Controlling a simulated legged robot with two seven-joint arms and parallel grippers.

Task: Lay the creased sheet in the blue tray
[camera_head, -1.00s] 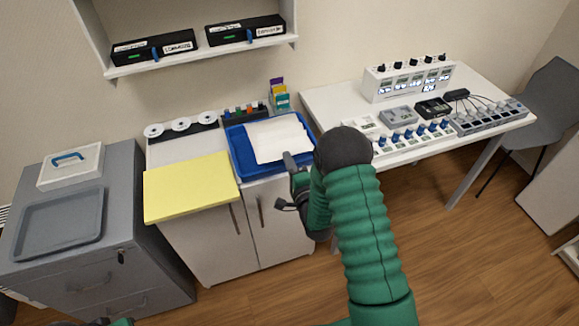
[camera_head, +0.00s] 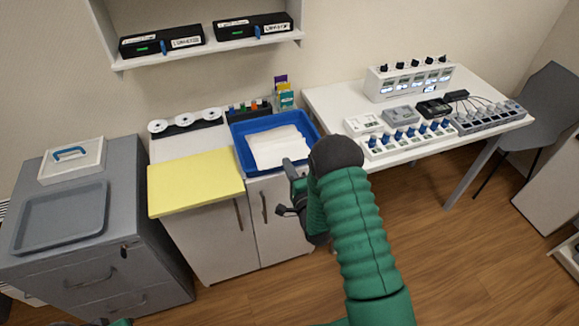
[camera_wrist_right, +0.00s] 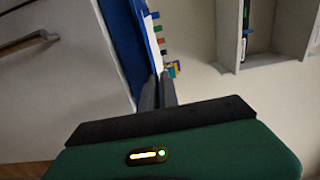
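The white creased sheet (camera_head: 276,146) lies within the blue tray (camera_head: 243,155), inside its rims as far as I can see. The tray stands on a low white cabinet. My right gripper (camera_head: 288,165) is at the tray's near edge, its fingertips overlapping the near edge of the sheet in the head view. In the right wrist view its two fingers (camera_wrist_right: 157,92) are close together beside the sheet and the tray's blue wall (camera_wrist_right: 120,45); whether they pinch the sheet is unclear. My left gripper is out of view.
A yellow board (camera_head: 195,182) lies left of the tray. Bottles and a card holder (camera_head: 285,95) stand behind it. A white table (camera_head: 330,98) with several devices is at the right. A grey drawer unit (camera_head: 150,240) with a grey tray (camera_head: 60,217) is at the left.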

